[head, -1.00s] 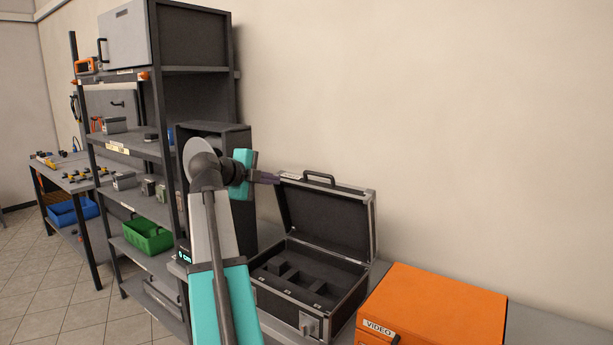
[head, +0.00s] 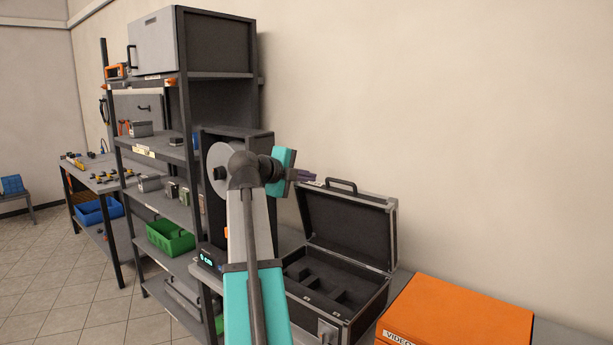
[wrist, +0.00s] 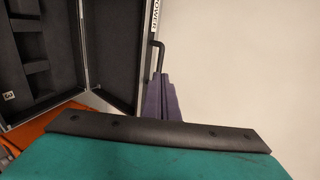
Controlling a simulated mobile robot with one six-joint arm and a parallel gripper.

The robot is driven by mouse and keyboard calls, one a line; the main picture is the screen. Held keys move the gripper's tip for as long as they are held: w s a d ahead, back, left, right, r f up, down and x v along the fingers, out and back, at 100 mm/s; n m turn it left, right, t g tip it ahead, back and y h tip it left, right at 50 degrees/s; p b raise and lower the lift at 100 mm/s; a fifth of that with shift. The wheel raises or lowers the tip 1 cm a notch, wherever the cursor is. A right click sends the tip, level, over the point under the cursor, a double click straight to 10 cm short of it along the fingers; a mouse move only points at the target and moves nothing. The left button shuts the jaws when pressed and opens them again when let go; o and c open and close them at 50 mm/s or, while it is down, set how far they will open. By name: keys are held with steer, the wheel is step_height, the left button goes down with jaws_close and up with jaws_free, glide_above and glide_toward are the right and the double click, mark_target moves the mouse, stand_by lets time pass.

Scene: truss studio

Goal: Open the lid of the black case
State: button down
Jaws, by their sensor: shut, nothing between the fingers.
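The black case (head: 334,317) stands on a grey surface with silver edging. Its lid (head: 348,228) is raised, tilted back towards the wall, with a dark handle (head: 342,184) on its top edge. The foam-lined inside with compartments (head: 318,280) is exposed. In the wrist view the lid (wrist: 115,50) and foam (wrist: 38,55) show at the left. My gripper (head: 314,177) is shut and empty near the lid's upper left corner. Its purple fingers (wrist: 162,98) appear beside the lid edge in the wrist view; I cannot tell whether they touch it.
An orange case (head: 460,310) stands close to the right of the black case. A dark shelf rack (head: 218,110) with a green bin (head: 170,238) stands at the left. The plain wall is behind. The air above the orange case is clear.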

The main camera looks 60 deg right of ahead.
steer(key=p, duration=0.3)
glide_toward(334, 180)
steer(key=x, duration=0.5)
steer(key=shift+s+d, duration=0.1)
steer(key=shift+s+d+f+p, duration=0.1)
steer(key=shift+d+f+p, duration=0.2)
steer(key=shift+d, duration=0.25)
